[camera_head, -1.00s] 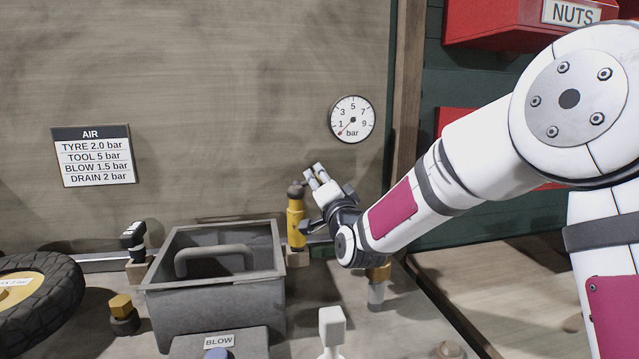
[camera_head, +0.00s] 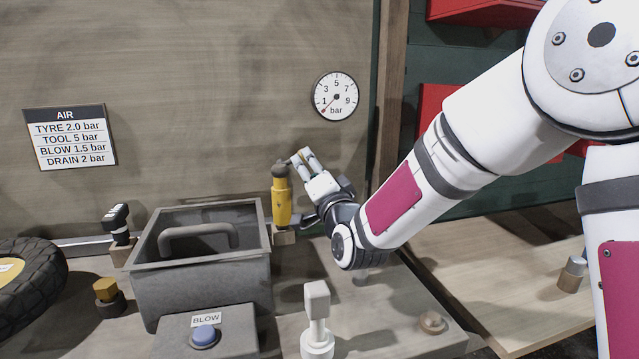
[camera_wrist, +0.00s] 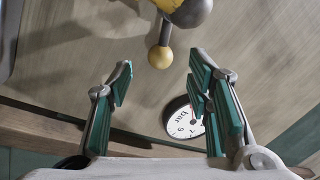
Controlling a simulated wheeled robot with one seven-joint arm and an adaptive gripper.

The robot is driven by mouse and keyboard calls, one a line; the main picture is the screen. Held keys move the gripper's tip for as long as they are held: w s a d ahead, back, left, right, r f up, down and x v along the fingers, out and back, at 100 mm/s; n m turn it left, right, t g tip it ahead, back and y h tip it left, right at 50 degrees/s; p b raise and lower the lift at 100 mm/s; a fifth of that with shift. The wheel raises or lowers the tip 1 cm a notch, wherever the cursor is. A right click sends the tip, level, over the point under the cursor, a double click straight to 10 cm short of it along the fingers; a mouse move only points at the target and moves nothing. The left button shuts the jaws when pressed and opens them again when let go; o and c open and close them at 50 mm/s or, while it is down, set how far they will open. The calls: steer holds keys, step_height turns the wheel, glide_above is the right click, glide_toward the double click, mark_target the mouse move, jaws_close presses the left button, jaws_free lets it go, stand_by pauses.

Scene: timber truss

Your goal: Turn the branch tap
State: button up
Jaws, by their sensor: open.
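A yellow upright fitting (camera_head: 281,203) with a dark top stands on a small wooden block by the back wall, right of the grey bin. The wrist view shows a yellow and grey body (camera_wrist: 188,10) with a short stem ending in a yellow ball (camera_wrist: 160,57); it looks like this fitting, and I cannot tell for sure that it is the branch tap. My gripper (camera_head: 299,156) is just right of the fitting's top. Its open, empty fingers also show in the wrist view (camera_wrist: 160,75), with the ball beyond the gap, near the fingertips, apart from both pads.
A round bar gauge (camera_head: 336,96) hangs on the wall behind, its needle low; it also shows between the fingers in the wrist view (camera_wrist: 186,122). The grey bin (camera_head: 200,290), a BLOW button (camera_head: 205,336) and a white post (camera_head: 317,325) stand nearby. A tyre (camera_head: 35,295) is at left.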

steer(key=v, duration=0.6)
steer(key=shift+s, duration=0.2)
steer(key=shift+d+f, duration=0.1)
steer(key=shift+d, duration=0.05)
steer(key=shift+c, duration=0.3)
